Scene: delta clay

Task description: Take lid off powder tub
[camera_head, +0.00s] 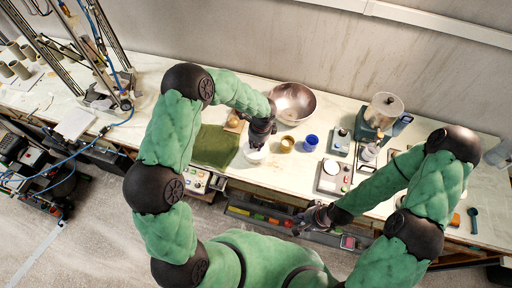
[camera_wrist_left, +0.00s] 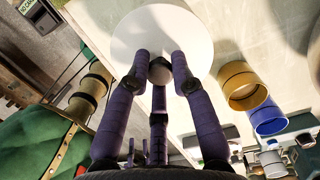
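The powder tub's round white lid (camera_wrist_left: 205,42) fills the top middle of the left wrist view, with a small dark knob (camera_wrist_left: 160,70) at its near side. In the head view the white tub (camera_head: 255,156) shows just below my left gripper (camera_head: 262,138), which hides part of it. In the left wrist view the fingers of my left gripper (camera_wrist_left: 160,72) sit close on both sides of the knob and look shut on it. I cannot tell whether the lid rests on the tub or is raised. My right gripper (camera_head: 312,219) is low in front of the bench; its fingers are unclear.
A tan cup (camera_head: 287,144) and a blue cup (camera_head: 311,142) stand right of the tub. A metal bowl (camera_head: 293,103) is behind. A green cloth (camera_head: 215,146) lies left. Scales (camera_head: 334,176) and a blender-like machine (camera_head: 382,112) stand further right.

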